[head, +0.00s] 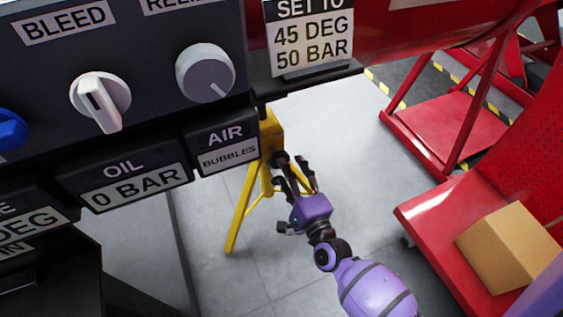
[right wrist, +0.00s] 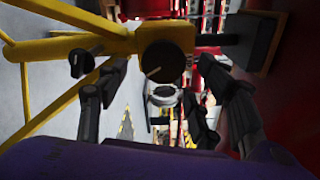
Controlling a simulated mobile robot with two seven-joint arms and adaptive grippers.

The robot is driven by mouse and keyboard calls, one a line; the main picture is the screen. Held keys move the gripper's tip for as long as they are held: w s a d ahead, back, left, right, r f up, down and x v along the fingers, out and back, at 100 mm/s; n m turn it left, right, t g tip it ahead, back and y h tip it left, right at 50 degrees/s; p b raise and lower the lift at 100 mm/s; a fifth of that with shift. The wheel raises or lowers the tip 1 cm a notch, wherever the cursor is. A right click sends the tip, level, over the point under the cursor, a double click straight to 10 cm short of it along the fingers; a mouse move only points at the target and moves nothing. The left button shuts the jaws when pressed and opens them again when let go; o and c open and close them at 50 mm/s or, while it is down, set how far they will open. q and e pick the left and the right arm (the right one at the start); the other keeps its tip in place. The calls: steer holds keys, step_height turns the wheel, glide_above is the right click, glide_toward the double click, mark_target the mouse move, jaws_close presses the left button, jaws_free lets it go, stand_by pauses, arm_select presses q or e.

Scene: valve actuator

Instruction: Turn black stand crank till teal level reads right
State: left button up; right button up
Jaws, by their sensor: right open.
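A yellow stand (head: 240,207) on splayed legs stands under the dark panel. In the right wrist view, a black round crank hub (right wrist: 163,62) with a thin pale line sits on the stand's yellow head (right wrist: 120,40). My right gripper (head: 295,166) is open at the stand's upper part, its dark fingers pointing at it. In the wrist view its fingers (right wrist: 165,88) spread to either side of the black hub, with nothing clearly held. Whether they touch it I cannot tell. No teal level can be made out. My left gripper is out of view.
The panel carries a white BLEED knob (head: 98,98), a grey knob (head: 206,72), and OIL (head: 137,188) and AIR (head: 229,150) labels, with OIL at 0 BAR. A sign (head: 312,42) reads 45 DEG, 50 BAR. A red cart (head: 435,215) with a cardboard box (head: 508,248) stands right.

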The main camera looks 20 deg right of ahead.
steer(key=s, duration=0.6)
steer(key=shift+d, duration=0.1)
steer(key=shift+w, duration=0.1)
